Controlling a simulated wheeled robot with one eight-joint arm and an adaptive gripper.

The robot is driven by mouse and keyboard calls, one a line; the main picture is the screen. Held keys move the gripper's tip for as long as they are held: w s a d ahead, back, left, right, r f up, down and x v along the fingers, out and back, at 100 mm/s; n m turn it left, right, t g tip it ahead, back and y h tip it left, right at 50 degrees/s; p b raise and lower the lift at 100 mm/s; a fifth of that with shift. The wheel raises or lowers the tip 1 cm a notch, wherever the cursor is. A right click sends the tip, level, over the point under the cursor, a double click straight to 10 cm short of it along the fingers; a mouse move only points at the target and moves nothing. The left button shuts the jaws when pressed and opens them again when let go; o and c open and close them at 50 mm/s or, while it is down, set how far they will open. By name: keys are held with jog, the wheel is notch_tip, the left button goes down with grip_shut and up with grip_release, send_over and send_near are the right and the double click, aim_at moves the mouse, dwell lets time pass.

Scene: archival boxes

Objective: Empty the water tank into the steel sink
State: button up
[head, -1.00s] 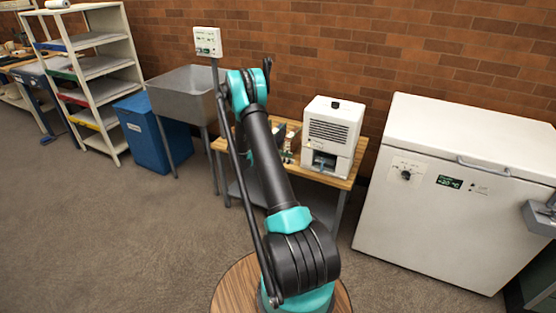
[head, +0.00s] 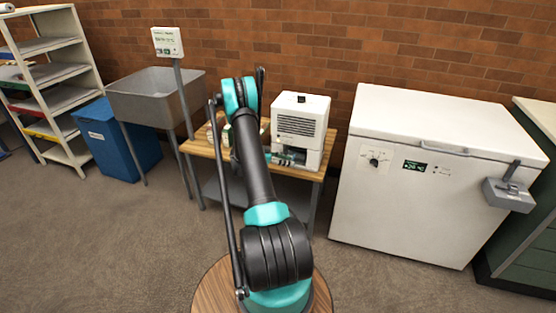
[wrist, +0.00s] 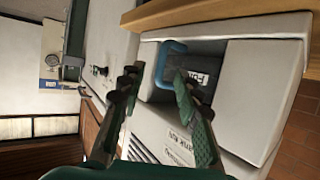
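The white box-shaped appliance (head: 298,122) stands on a wooden-topped table, with a dark recess low in its front. In the wrist view, turned sideways, the water tank (wrist: 197,80) sits in that recess, with a blue handle (wrist: 168,62) and a small label. My gripper (wrist: 158,82) is open, its two dark green fingers apart in front of the recess. The handle shows just beyond the fingertips; I cannot tell whether they touch it. In the head view my gripper is small in front of the recess, partly behind my arm. The steel sink (head: 158,98) stands left of the table.
The wooden table (head: 200,147) holds small items left of the appliance, partly hidden by my arm. A white chest freezer (head: 420,185) stands close on its right. A blue bin (head: 112,140) and shelving (head: 48,75) are beyond the sink. The carpet in front is clear.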

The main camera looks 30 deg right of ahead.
jog(key=shift+x, duration=0.9)
grip_shut()
jog(key=c, duration=0.6)
grip_release()
grip_shut()
jog(key=shift+r, duration=0.3)
